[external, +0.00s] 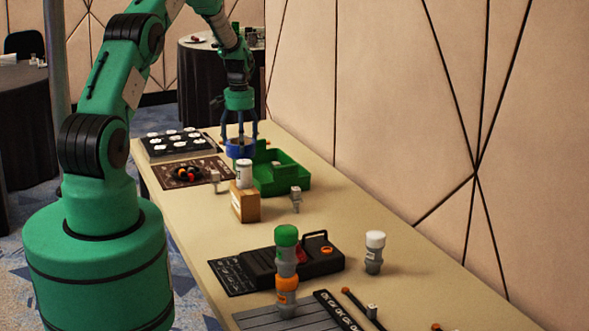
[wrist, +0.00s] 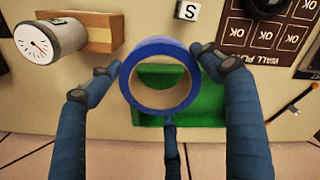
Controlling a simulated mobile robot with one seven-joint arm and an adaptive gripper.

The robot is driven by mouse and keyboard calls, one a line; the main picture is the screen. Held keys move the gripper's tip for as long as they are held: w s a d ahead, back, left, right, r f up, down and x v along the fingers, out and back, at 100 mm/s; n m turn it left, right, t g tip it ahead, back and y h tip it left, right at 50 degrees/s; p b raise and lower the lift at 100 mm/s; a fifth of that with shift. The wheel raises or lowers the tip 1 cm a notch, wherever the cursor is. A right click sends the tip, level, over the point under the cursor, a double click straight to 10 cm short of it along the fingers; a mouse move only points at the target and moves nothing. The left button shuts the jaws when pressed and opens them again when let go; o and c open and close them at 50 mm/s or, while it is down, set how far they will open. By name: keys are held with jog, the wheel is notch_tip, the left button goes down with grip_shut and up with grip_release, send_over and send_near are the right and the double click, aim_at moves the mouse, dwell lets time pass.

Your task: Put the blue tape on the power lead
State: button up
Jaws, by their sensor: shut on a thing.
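The blue tape (external: 241,152) is a blue ring held in my gripper (external: 240,140) above the far part of the table. In the wrist view the blue tape (wrist: 160,46) shows its open middle, and the fingers of my gripper (wrist: 160,85) are closed around its outside. Through the ring I see part of the green tray (wrist: 205,108) below. In the external view the tape is at the left of the green tray (external: 292,181). I cannot pick out the power lead for certain; a dark mat (external: 212,164) carries small black and orange things.
A wooden block (external: 245,205) with a white-topped cylinder (external: 244,175) stands in front of the tape. A panel with white labels (external: 172,151) lies at the far end. Bare tabletop lies between.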

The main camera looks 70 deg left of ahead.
jog(key=s+a+n, duration=0.2)
jog(key=s+a, duration=0.1)
jog(key=s, duration=0.8)
jog(key=s+a+n, duration=0.2)
jog(key=s+a, duration=0.1)
jog(key=s, duration=0.7)
notch_tip(320, 180, down, 6)
jog(key=shift+s+d+n, duration=0.2)
jog(key=shift+d+n, duration=0.05)
jog(key=shift+n, duration=0.05)
jog(key=shift+a+f, duration=0.1)
jog(key=b, duration=0.1)
send_over(189, 172)
jog(key=shift+a+f, duration=0.15)
jog(key=shift+f, duration=0.6)
jog(key=shift+f, duration=0.15)
jog(key=shift+f, duration=1.6)
jog(key=shift+f+b, duration=0.15)
jog(key=shift+b, duration=0.15)
jog(key=o, duration=1.4)
